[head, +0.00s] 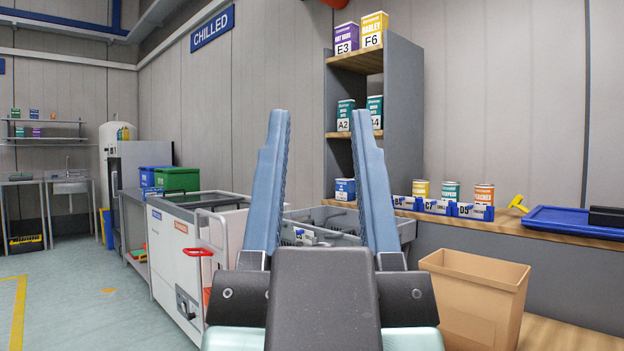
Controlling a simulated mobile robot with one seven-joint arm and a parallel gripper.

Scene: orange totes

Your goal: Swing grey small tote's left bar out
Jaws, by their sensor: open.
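My gripper (320,112) is in the middle of the head view, its two long blue fingers pointing up and spread apart. It is open, with nothing between the fingers. A grey tote (407,231) stands beyond it, partly hidden behind the fingers and the gripper body. Some small items and a pale label show inside it between the fingers. I cannot clearly make out the tote's left bar; the left finger covers much of that side.
A white chest unit (176,250) with a red handle (198,252) stands left. A cardboard box (470,295) stands close at right. Behind are a shelf unit (404,110) and a wooden counter (545,230) with cans and a blue tray (580,221).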

